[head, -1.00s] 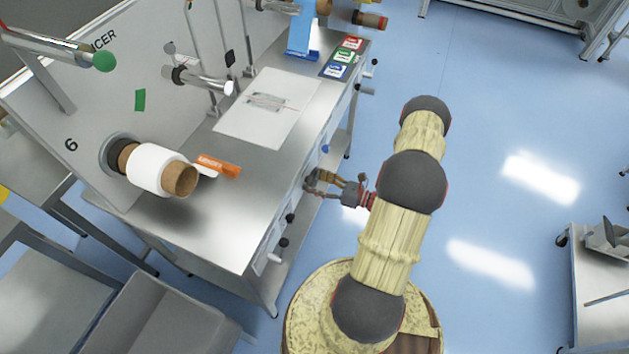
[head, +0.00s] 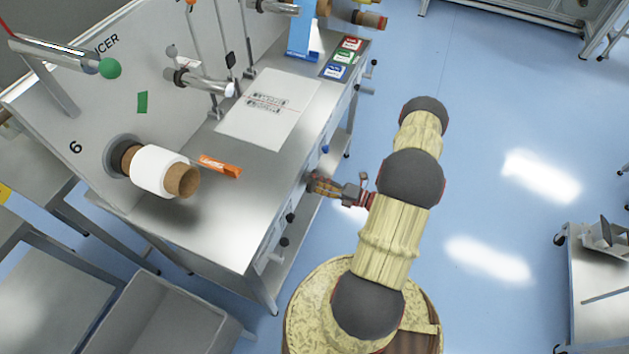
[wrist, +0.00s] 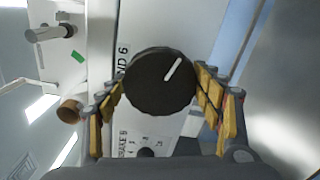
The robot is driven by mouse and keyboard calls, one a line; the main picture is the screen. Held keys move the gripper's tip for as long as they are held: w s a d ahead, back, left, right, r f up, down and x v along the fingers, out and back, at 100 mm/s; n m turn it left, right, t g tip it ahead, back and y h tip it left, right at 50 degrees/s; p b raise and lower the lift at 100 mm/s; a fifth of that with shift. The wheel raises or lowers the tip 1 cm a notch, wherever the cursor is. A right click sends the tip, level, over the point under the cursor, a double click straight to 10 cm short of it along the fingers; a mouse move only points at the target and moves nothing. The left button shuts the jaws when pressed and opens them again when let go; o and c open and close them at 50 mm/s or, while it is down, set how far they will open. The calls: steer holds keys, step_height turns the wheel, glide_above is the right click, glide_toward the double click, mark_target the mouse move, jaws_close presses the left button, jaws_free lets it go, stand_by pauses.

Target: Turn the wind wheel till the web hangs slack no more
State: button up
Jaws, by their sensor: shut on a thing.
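The wind wheel is a round black knob (wrist: 150,88) with a white pointer line, in the wrist view beside a label ending "ND 6". The line points to the upper right. My gripper (head: 314,182) is at the front face of the steel bench; in the wrist view its yellow-padded fingers (wrist: 160,80) are shut on the knob from both sides. A white roll (head: 157,170) on a brown core sits on the panel spindle marked 6. I cannot clearly make out the web's slack.
A white sheet (head: 258,130) with print and an orange tool (head: 220,166) lie on the bench top (head: 215,215). Other small black knobs (head: 285,241) stick out of the front. A lower label (wrist: 130,143) reads "BRAKE".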

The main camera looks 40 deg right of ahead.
steer(key=m, duration=0.5)
steer(key=shift+m+p, duration=0.35)
steer(key=shift+m, duration=0.05)
stand_by(0.4)
steer(key=o, duration=1.2)
steer(key=shift+c, duration=0.2)
steer(key=v, duration=1.2)
